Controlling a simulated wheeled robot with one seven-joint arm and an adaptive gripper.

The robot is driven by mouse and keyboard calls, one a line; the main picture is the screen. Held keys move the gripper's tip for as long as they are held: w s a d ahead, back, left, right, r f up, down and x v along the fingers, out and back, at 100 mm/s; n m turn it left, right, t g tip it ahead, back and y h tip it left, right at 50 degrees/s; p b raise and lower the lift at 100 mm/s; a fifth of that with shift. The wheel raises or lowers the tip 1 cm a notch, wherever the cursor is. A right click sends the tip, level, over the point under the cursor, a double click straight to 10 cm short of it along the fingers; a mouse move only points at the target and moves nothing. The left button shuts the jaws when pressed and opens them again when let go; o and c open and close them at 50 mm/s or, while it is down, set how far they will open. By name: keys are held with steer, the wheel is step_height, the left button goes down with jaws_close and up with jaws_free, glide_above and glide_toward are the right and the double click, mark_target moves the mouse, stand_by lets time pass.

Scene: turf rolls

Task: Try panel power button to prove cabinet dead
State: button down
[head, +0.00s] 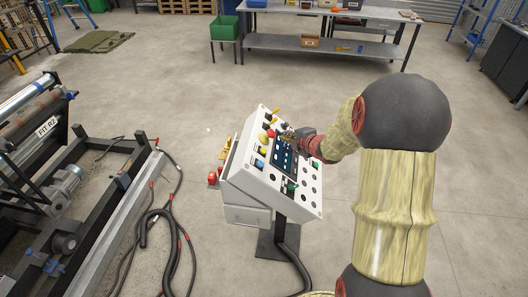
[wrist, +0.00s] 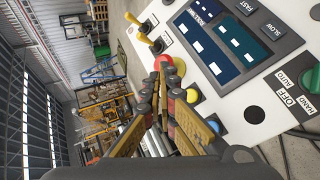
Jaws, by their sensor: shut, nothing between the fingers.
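The white control panel (head: 235,170) stands tilted on a pedestal and carries a dark display (head: 285,158) and several coloured buttons. In the wrist view, the panel (wrist: 235,108) fills the upper right. A red button (wrist: 179,70) sits right beside my fingertips, partly covered by them. A yellow button (wrist: 192,95) is just below it. My gripper (wrist: 163,62) is shut and empty; in the head view, my gripper (head: 289,134) is over the panel's upper part. I cannot tell whether the fingertips touch the red button. No label marking a power button is readable.
Two yellow-handled levers (wrist: 144,38) stick up close to my fingertips. Left of the panel are black hoses (head: 172,240) and a roller machine (head: 60,185). A workbench (head: 320,45) stands behind, with clear floor between.

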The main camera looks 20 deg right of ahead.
mark_target(263, 151)
steer(key=a+f+b, duration=0.1)
steer(key=w+a+f+b, duration=0.1)
steer(key=f+b, duration=0.1)
steer(key=w+a+f+b, duration=0.1)
steer(key=f+b, duration=0.1)
steer(key=shift+w+a+f, duration=0.15)
steer(key=shift+a+f, duration=0.05)
steer(key=shift+w+a+f+b, duration=0.25)
steer(key=shift+a+f+b, duration=0.2)
steer(key=shift+b, duration=0.25)
steer(key=shift+f, duration=0.1)
stand_by(0.8)
steer(key=shift+w+a+f+b, duration=0.15)
steer(key=shift+a+f+b, duration=0.05)
steer(key=shift+b, duration=0.3)
steer(key=shift+w+a+f+b, duration=0.15)
steer(key=shift+a+f+b, duration=0.15)
steer(key=shift+b, duration=0.2)
stand_by(0.5)
steer(key=shift+d+r, duration=0.1)
steer(key=shift+d, duration=0.05)
stand_by(0.3)
steer(key=shift+s+d+r+p, duration=0.35)
steer(key=shift+r+p, duration=0.2)
steer(key=shift+p, duration=0.15)
